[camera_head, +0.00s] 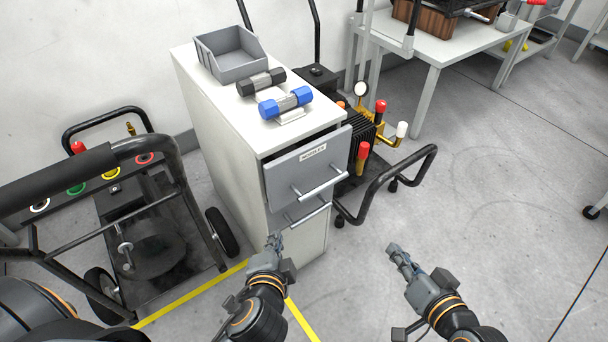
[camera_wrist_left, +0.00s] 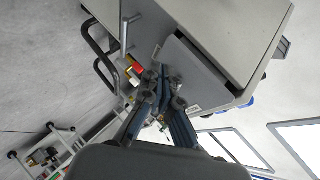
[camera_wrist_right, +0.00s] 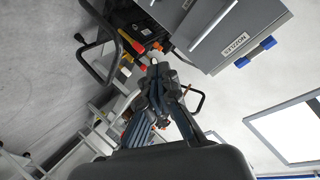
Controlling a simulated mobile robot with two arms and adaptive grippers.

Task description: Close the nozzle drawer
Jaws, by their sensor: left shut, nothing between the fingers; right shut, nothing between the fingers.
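The nozzle drawer (camera_head: 309,165), grey with a "NOZZLES" label and a bar handle, is the upper drawer of a white cabinet (camera_head: 215,130). Its front stands out from the cabinet, partly open. The label and handle also show in the right wrist view (camera_wrist_right: 236,42). My left gripper (camera_head: 276,242) is shut and empty, in front of the cabinet's lower left part, below the drawer in the picture. My right gripper (camera_head: 394,250) is shut and empty over the floor, right of the cabinet and apart from it.
A lower drawer handle (camera_head: 307,215) sits beneath. A grey bin (camera_head: 230,55), a black dumbbell-shaped part (camera_head: 261,82) and a blue one (camera_head: 286,103) rest on the cabinet. A black cart (camera_head: 130,235) stands left; a machine with a black tubular handle (camera_head: 405,172) stands right. Floor at right is clear.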

